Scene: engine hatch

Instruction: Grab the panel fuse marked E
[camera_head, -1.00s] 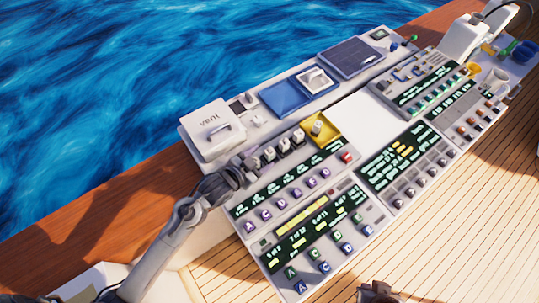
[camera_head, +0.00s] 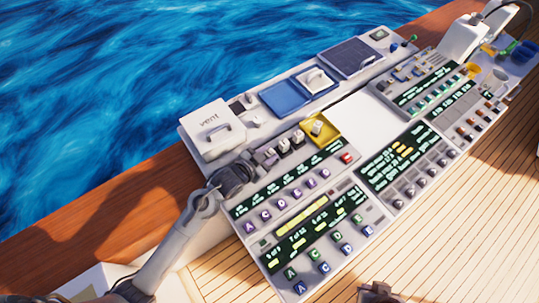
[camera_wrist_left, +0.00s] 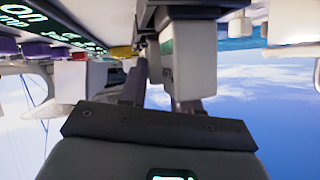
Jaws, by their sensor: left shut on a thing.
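A row of small pale fuses with dark parts (camera_head: 284,147) stands along the upper edge of the near left panel, above a green-lit display strip. My left gripper (camera_head: 246,170) is at the left end of this row and is shut on a fuse. In the left wrist view, my left gripper's dark fingers (camera_wrist_left: 160,92) close at a pale grey block-shaped fuse (camera_wrist_left: 195,62), close to the panel. I cannot read a letter on it. Lettered purple buttons (camera_head: 280,204) line the panel below the strip. A dark piece of my right arm shows at the bottom edge; its jaws are not seen.
A yellow tray (camera_head: 327,138) with a pale switch-like piece is right of the row. The white vent box (camera_head: 212,130) stands just behind my left gripper. More panels lie to the right. Wooden deck (camera_head: 460,230) is in front, with water behind the rail.

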